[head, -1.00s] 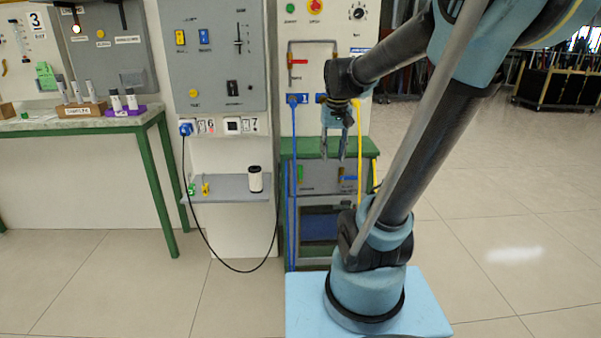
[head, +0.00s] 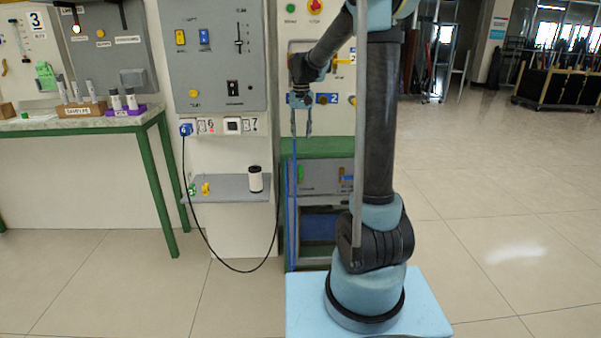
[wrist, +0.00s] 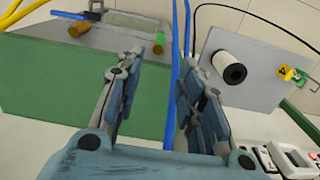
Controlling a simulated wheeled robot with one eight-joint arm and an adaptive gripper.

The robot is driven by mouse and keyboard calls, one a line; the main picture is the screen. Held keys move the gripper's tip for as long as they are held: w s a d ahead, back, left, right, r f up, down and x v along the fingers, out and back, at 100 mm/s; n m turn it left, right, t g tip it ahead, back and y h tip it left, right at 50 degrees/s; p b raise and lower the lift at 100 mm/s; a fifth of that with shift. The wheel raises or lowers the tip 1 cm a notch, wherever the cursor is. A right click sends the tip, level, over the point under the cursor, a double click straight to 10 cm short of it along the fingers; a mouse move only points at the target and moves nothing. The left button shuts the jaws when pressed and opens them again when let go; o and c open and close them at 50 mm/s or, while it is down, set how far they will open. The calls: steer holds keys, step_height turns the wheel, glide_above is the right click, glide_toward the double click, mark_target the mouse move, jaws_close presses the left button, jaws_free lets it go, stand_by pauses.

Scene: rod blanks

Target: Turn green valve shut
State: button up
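The green valve (head: 300,174) is a small green handle standing upright on the low grey panel in the head view. It also shows in the wrist view, as a green handle (wrist: 159,38) with a brass part, beyond the fingertips. My gripper (head: 301,133) points down above the green valve, apart from it. In the wrist view, my gripper's (wrist: 163,62) two fingers are spread with no object clamped. A blue cable (wrist: 175,60) runs between or just beyond the fingers; I cannot tell its depth.
A blue-handled valve (head: 346,178) sits right of the green one. A green ledge (head: 340,147) tops the panel. A grey shelf (head: 228,188) at left holds a white cylinder (head: 255,179) and small yellow and green items. A black cable (head: 207,235) hangs below it.

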mark_target(301, 169)
step_height(301, 169, down, 18)
steer(key=shift+w+a+r, duration=0.1)
steer(key=shift+w+r, duration=0.05)
steer(key=shift+r, duration=0.05)
stand_by(0.6)
jaws_close()
